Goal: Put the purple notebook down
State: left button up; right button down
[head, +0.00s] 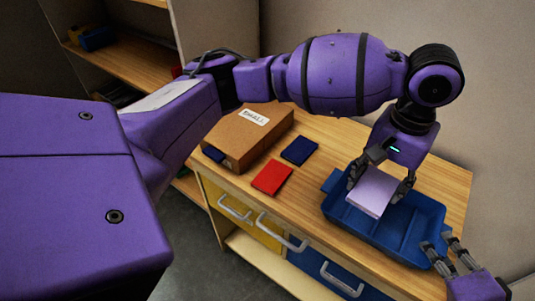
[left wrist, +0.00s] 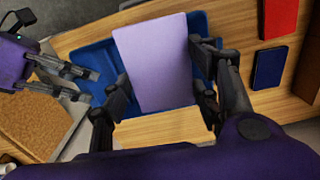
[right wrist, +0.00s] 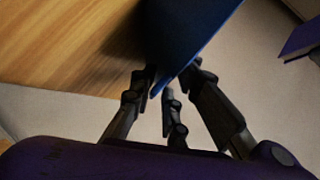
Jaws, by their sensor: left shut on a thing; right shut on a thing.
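The pale purple notebook (head: 371,191) is held between the fingers of my left gripper (head: 379,184), over the blue tray (head: 421,228). In the left wrist view the notebook (left wrist: 155,62) stretches out between the two fingers, with the tray (left wrist: 97,62) behind it. I cannot tell whether the notebook touches the tray. My right gripper (head: 441,250) is shut on the tray's near right edge. In the right wrist view its fingers close on the blue tray wall (right wrist: 190,35). The notebook hides part of the tray's inside.
A red notebook (head: 272,178) and a dark blue notebook (head: 299,150) lie on the wooden tabletop (head: 322,133). A cardboard box (head: 243,137) labelled SMALL stands at the left. Yellow and blue drawers with handles (head: 283,237) are below the front edge.

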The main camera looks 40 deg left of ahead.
pick_arm(q)
jog(key=w+d+f, duration=0.1)
jog(key=w+d, duration=0.4)
jog(key=d, duration=0.1)
pick_arm(e)
jog(key=shift+d+f, duration=0.1)
jog(key=shift+f, duration=0.15)
jog(key=shift+s, duration=0.1)
pick_arm(q)
jog(key=shift+n, duration=0.4)
jog(key=f, duration=0.2)
jog(key=a+f, duration=0.1)
jog(key=f, duration=0.3)
jog(key=shift+w+a+f, duration=0.2)
jog(key=shift+a+f, duration=0.15)
jog(key=shift+a, duration=0.05)
jog(key=shift+f, duration=2.25)
pick_arm(e)
jog(key=shift+f, duration=0.15)
pick_arm(q)
jog(key=shift+f, duration=0.1)
jog(key=shift+f, duration=0.35)
pick_arm(e)
jog(key=shift+s, duration=0.1)
pick_arm(q)
jog(key=o, duration=1.2)
jog(key=shift+f, duration=0.1)
